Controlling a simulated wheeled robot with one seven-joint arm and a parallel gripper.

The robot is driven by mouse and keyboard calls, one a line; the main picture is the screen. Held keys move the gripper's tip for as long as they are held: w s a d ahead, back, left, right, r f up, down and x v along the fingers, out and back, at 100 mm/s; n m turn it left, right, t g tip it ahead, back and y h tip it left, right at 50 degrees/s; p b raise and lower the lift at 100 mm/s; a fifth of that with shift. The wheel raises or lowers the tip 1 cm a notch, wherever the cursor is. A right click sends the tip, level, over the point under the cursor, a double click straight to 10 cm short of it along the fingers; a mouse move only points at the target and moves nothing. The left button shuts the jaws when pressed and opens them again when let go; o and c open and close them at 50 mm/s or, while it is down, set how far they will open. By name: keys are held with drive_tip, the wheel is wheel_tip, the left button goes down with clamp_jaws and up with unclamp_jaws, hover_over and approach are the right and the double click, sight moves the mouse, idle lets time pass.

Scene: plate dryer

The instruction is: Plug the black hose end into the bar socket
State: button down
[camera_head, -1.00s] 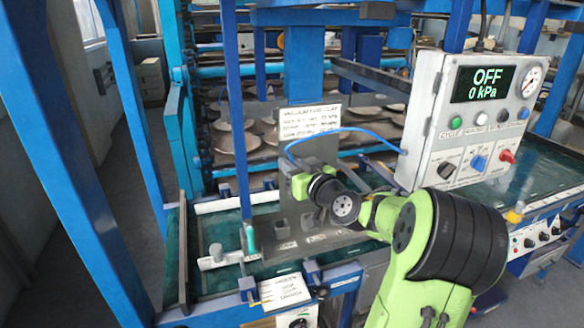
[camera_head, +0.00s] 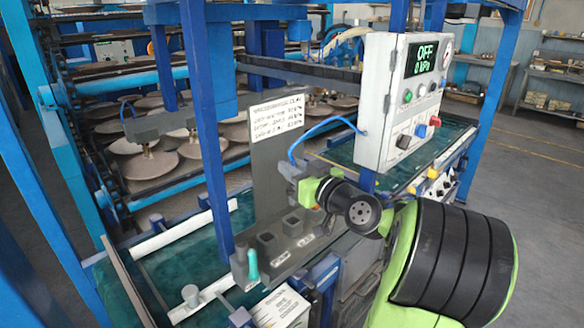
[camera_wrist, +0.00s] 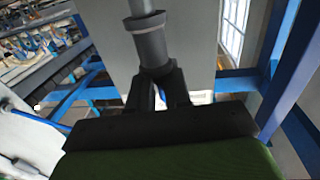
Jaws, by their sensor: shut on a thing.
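My gripper (camera_wrist: 157,95) is shut on a dark grey cylindrical fitting (camera_wrist: 150,48) with a flanged collar and a paler grey tube end. I cannot tell for certain whether this is the black hose end. The wrist is in front of a grey upright plate, above a grey block with square holes (camera_head: 291,224). A blue hose (camera_head: 318,129) runs from the control box to behind my wrist; the wrist view shows it at the left. I cannot make out the bar socket.
A control box (camera_head: 385,105) reading OFF and 0 kPa stands right of my wrist. A blue post (camera_head: 203,130) rises at the left. A teal handle (camera_head: 252,265) stands upright near the block. A white sign (camera_head: 277,118) is behind. Open floor lies at the far right.

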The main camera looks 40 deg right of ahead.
sight(292, 204)
drive_tip(key=shift+f+b, duration=1.2)
drive_tip(key=shift+f, duration=0.75)
drive_tip(key=shift+f+b, duration=1.2)
drive_tip(key=shift+b, duration=0.15)
drive_tip(key=shift+f+b, duration=0.55)
drive_tip(key=shift+b, duration=0.15)
drive_tip(key=c, duration=1)
unclamp_jaws()
drive_tip(key=s+p, duration=0.1)
drive_tip(key=s, duration=0.4)
drive_tip(key=s+a+p, duration=0.1)
drive_tip(key=s, duration=0.4)
drive_tip(key=s+p, duration=0.1)
drive_tip(key=s, duration=0.4)
drive_tip(key=shift+s+a, duration=0.3)
